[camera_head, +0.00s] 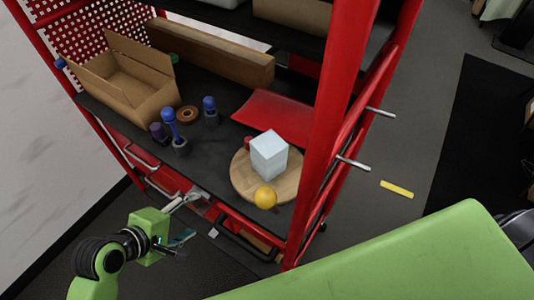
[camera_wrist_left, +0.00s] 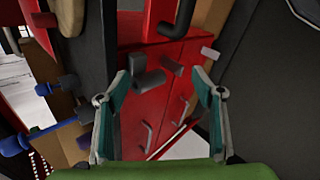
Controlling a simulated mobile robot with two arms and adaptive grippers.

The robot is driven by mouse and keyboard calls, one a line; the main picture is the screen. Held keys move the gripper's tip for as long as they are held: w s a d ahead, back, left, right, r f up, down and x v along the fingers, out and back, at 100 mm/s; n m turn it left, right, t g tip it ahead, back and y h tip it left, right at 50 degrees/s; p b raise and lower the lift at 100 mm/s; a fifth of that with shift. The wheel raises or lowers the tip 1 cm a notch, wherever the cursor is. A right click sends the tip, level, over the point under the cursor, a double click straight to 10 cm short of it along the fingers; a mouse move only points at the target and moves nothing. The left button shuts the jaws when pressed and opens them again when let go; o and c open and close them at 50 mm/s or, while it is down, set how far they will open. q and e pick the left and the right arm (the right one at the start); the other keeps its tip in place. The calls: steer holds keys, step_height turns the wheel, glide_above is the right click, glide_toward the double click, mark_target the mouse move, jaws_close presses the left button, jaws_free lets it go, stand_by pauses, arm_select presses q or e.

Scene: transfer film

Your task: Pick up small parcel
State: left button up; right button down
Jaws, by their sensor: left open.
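A small pale blue-white box (camera_head: 269,155), the likeliest small parcel, sits on a round wooden board (camera_head: 240,183) on the dark shelf. A yellow ball (camera_head: 265,197) lies at the board's front edge, and a small dark red item (camera_head: 248,143) is partly hidden behind the box. My left gripper (camera_head: 190,219) is open and empty, in front of the shelf's front edge, to the lower left of the board and apart from the box. Its two spread fingers (camera_wrist_left: 168,75) show in the left wrist view, where I cannot make out the box. My right gripper is not in view.
An open cardboard box (camera_head: 125,85), a long cardboard box (camera_head: 212,55), several blue-topped items (camera_head: 171,125) and a red flat piece (camera_head: 275,110) share the shelf. A red upright post (camera_head: 325,130) stands right of the board. Another shelf hangs above the back.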

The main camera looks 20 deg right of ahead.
arm_select(q)
steer(key=w+d+r+n+h, duration=0.1)
steer(key=d+r+n+h, duration=0.3)
steer(key=r, duration=0.6)
steer(key=n+g+h+p, duration=0.1)
steer(key=n+g+h, duration=0.1)
steer(key=n, duration=0.5)
glide_toward(258, 154)
steer(key=x, duration=0.3)
steer(key=p+x, duration=0.1)
steer(key=x, duration=0.1)
steer(key=shift+d+r, duration=0.2)
steer(key=shift+d, duration=0.2)
steer(key=p+x, duration=0.1)
steer(key=x, duration=0.3)
steer(key=shift+w+d+f, duration=0.2)
steer(key=shift+f, duration=0.1)
steer(key=shift+w+d+f+t, duration=0.1)
steer(key=shift+d+f+t, duration=0.1)
steer(key=shift+d+t, duration=0.1)
steer(key=shift+a, duration=0.1)
steer(key=shift+c, duration=1.2)
steer(key=shift+r, duration=0.1)
steer(key=c, duration=1.3)
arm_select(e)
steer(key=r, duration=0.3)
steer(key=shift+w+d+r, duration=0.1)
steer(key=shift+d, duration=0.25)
arm_select(q)
steer(key=shift+o, duration=0.2)
